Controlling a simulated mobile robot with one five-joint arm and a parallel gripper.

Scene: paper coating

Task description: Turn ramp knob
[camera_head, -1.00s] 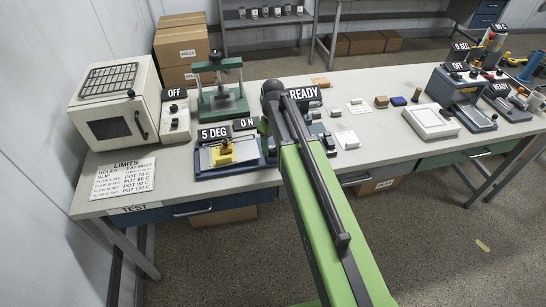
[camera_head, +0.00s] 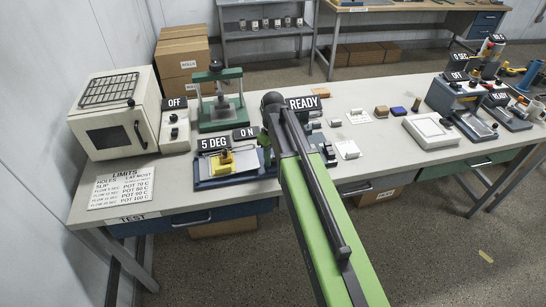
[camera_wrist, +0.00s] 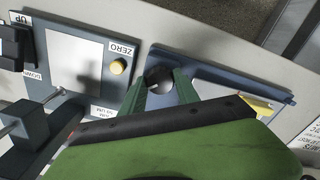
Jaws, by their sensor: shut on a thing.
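The ramp is a blue unit (camera_head: 214,182) on the bench, with a yellow block (camera_head: 223,158) on its plate and signs reading 5 DEG and ON. Its dark round knob (camera_wrist: 158,77) shows in the wrist view at the near corner of the blue base. My gripper (camera_wrist: 158,86) has its green fingers on either side of the knob and is shut on it. In the head view my green arm covers most of the gripper and the knob.
A LIMITS card (camera_head: 122,187) lies at the front left.

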